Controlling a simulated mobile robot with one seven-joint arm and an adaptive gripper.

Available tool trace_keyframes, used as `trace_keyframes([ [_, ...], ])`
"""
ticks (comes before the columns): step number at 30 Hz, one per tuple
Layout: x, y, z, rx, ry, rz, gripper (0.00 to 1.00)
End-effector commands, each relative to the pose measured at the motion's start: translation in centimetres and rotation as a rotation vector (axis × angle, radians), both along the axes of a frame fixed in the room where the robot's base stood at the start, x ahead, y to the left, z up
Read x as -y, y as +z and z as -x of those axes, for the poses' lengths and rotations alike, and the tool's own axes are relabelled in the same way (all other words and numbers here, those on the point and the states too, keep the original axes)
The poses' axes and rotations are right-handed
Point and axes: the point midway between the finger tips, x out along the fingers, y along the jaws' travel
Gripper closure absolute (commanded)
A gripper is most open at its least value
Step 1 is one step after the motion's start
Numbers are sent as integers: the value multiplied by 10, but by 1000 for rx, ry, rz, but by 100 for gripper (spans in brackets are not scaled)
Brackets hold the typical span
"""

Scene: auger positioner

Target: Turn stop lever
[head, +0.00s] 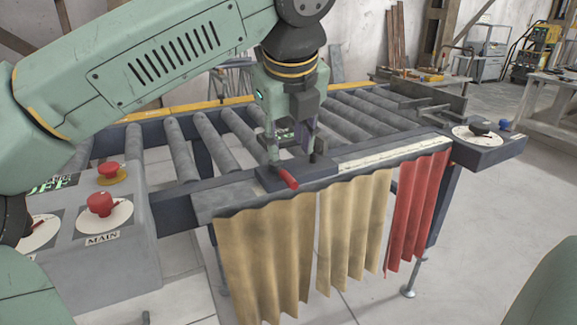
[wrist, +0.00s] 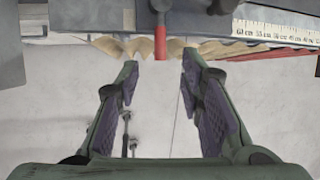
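The stop lever (head: 284,178) has a red grip and sits on a dark block on the conveyor's near rail, with its grip pointing out towards the front. In the wrist view the red lever grip (wrist: 160,42) shows at the top middle, just past the fingertips and lined up with the gap between them. My gripper (head: 291,150) points down over the rail by the lever. In the wrist view my gripper (wrist: 160,62) is open, with purple-padded fingers wide apart and nothing between them. I cannot tell the exact height gap to the lever.
A white ruler strip (head: 392,153) runs along the rail to the right. Tan and red curtain strips (head: 265,250) hang below the rail. A control box with red buttons (head: 100,204) stands at the left. A dial box (head: 480,137) sits at the right end. Rollers (head: 225,140) lie behind.

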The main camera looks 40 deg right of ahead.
Motion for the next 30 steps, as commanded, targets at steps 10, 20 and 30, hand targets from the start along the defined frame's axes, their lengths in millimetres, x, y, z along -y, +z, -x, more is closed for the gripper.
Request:
trace_keyframes([
  [10,17,-58,-20,-5,-6,-1,65],
  [20,23,-80,-28,-1,-4,0,65],
  [30,23,-80,-29,-1,-4,0,74],
])
